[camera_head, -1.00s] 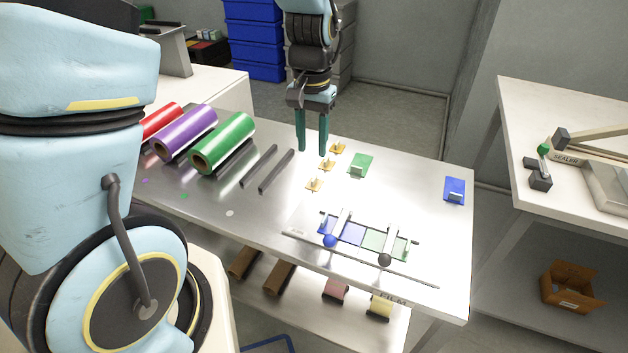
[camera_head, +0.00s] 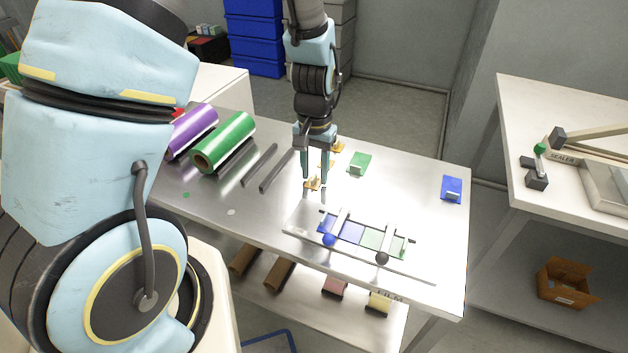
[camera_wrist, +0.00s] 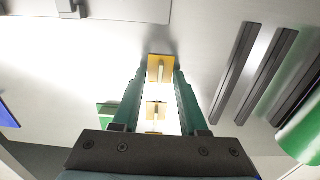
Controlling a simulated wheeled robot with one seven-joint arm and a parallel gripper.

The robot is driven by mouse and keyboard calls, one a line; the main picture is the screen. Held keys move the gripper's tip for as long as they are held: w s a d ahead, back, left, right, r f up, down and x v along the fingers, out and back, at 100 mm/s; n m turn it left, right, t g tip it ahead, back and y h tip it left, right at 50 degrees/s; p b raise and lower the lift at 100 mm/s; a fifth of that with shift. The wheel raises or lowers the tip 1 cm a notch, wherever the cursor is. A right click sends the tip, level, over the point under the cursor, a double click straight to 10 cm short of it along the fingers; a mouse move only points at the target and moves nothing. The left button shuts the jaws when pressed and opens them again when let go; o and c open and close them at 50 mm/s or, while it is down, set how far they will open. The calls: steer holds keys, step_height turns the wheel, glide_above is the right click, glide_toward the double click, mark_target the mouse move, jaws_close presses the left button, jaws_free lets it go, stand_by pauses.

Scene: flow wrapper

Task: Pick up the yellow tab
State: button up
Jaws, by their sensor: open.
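Several small yellow tabs, each with a pale upright piece, stand in a row on the metal table. The front yellow tab (camera_head: 311,184) is just below my gripper (camera_head: 316,180), which points down and is open and empty. In the wrist view, that tab (camera_wrist: 160,69) appears between the tips of the two green fingers of my gripper (camera_wrist: 160,73). A second tab (camera_wrist: 156,110) shows farther back between the fingers. The rear tab (camera_head: 338,147) is behind my gripper in the head view. The fingers' exact height above the table is hard to tell.
A green tab (camera_head: 360,164) and a blue tab (camera_head: 452,188) lie to the right. A plate with blue and green panels and raised bars (camera_head: 362,232) is in front. Dark rails (camera_head: 277,170) and green and purple rolls (camera_head: 224,142) are to the left.

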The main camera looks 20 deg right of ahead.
jaws_close()
stand_by(0.6)
